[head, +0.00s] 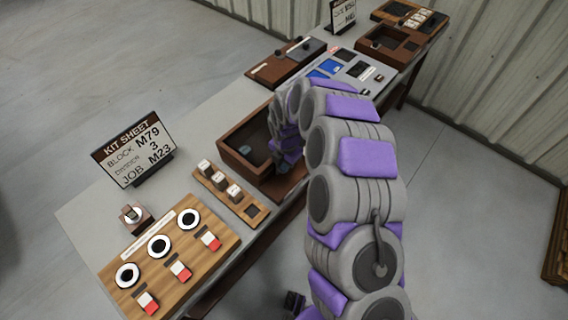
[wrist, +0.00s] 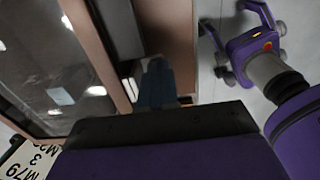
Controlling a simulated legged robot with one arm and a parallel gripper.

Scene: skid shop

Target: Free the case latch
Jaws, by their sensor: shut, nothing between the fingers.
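The case is an open-looking brown box (head: 236,167) with a dark interior, in the middle of the bench in the head view. A small grey-blue item (head: 245,147) shows inside it. In the wrist view, the brown frame (wrist: 98,50) runs beside a dark glossy panel (wrist: 45,65) with bright reflections. My gripper (wrist: 157,82) is shut and empty, its fingers close to the outer side of that frame; I cannot tell whether they touch it. In the head view my arm hides the gripper tip and the case's right part. I cannot make out the latch.
A kit sheet sign (head: 135,150) reads block M79, divider 3, job M23. A wooden board (head: 185,270) with round dials and red-white switches lies at the near end, beside a block rack (head: 250,212). A grey panel (head: 352,88) and trays stand beyond the case. The floor (head: 90,50) left is clear.

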